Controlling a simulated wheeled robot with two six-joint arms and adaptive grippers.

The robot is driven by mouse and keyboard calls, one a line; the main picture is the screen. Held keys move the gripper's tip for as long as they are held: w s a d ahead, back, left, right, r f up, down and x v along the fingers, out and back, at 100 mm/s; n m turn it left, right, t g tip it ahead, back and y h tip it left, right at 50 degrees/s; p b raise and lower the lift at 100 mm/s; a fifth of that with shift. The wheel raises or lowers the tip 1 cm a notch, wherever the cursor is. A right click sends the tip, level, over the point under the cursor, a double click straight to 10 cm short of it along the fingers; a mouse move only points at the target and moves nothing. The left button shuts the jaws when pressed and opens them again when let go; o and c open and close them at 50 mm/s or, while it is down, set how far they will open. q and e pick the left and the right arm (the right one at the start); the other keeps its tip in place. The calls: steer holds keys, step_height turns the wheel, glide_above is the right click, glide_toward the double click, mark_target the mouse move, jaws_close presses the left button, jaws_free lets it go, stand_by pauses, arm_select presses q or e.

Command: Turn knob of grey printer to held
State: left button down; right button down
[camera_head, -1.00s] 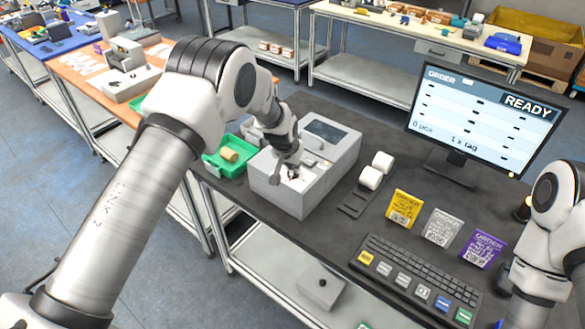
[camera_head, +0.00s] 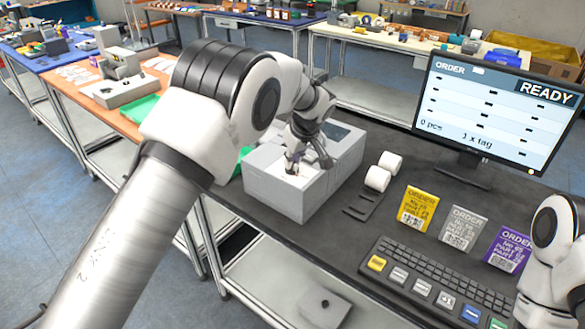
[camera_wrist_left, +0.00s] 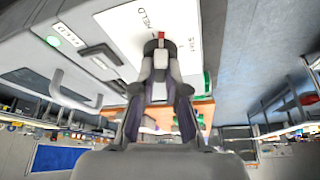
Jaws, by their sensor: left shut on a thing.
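The grey printer (camera_head: 285,190) stands on the dark table, left of the white rolls. My left gripper (camera_head: 297,163) is over its top face, partly hidden by my own wrist in the head view. In the left wrist view, my left gripper (camera_wrist_left: 161,72) is shut on a dark knob (camera_wrist_left: 152,46) on the printer's pale top plate (camera_wrist_left: 120,22). A red mark (camera_wrist_left: 161,37) shows at the knob's far end. The printed word HELD is left of the knob; another word, hard to read, is to its right.
White rolls (camera_head: 378,178) stand right of the printer. Yellow (camera_head: 417,209), grey (camera_head: 463,229) and purple (camera_head: 509,249) order cards stand behind the keyboard (camera_head: 430,280). The monitor (camera_head: 494,112) reads READY. A green tray (camera_head: 241,160) is left of the printer, mostly hidden by my arm.

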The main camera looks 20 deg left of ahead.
arm_select(q)
steer(key=shift+w+r+n+g+y, duration=0.15)
steer(key=shift+n+g, duration=0.15)
steer(key=shift+n, duration=0.65)
steer(key=shift+n+g+y, duration=0.15)
steer(key=shift+n+g, duration=0.15)
steer(key=shift+n, duration=0.65)
arm_select(e)
steer(key=shift+f, duration=0.25)
arm_select(q)
steer(key=c, duration=1.2)
jaws_free()
steer(key=shift+d, duration=0.1)
steer(key=v, duration=1.2)
arm_select(e)
steer(key=shift+s, duration=0.1)
